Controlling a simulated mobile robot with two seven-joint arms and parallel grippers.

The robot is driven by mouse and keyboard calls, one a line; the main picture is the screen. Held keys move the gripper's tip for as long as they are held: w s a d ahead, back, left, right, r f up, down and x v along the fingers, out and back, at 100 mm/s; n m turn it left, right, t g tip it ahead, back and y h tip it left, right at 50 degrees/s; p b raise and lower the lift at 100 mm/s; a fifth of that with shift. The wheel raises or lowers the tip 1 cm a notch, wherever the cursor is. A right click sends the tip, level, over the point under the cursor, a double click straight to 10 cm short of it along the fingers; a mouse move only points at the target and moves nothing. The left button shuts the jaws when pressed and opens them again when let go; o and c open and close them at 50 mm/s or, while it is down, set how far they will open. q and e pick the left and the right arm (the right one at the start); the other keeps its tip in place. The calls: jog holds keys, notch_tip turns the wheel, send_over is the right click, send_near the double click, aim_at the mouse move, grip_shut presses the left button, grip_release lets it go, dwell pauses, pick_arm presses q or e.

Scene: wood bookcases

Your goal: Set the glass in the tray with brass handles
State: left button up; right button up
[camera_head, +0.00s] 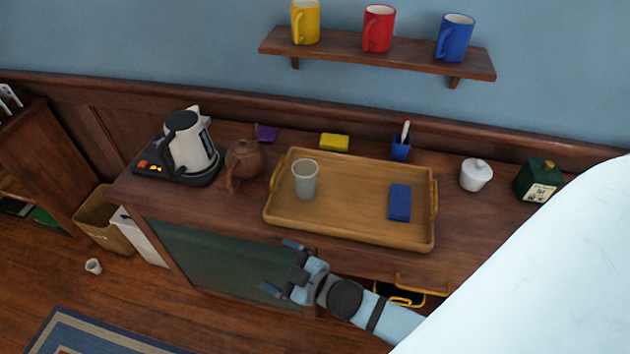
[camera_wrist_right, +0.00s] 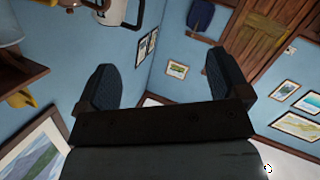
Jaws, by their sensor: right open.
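The glass (camera_head: 305,180), a grey tumbler, stands upright inside the wooden tray (camera_head: 340,232), near its left end. The tray lies on the wood cabinet top and has a brass handle (camera_head: 434,199) at its right end. My right gripper (camera_head: 281,266) is in front of the cabinet, below the tray's front edge, apart from the glass. It is open and empty; its two fingers (camera_wrist_right: 163,85) stand wide apart in the right wrist view with only the far room between them. My left gripper is not in view.
A blue item (camera_head: 400,203) lies in the tray's right part. A kettle (camera_head: 190,147) and a brown teapot (camera_head: 245,163) stand left of the tray. Below the tray, a drawer (camera_head: 424,285) stands open.

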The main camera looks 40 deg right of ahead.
jog(key=s+d+f+m+g+h, duration=0.2)
jog(key=s+f+m+g, duration=0.2)
jog(key=s, duration=0.5)
notch_tip(320, 180, down, 3)
jog(key=shift+d+f+m, duration=0.15)
jog(key=shift+f+m, duration=0.05)
jog(key=shift+m, duration=0.8)
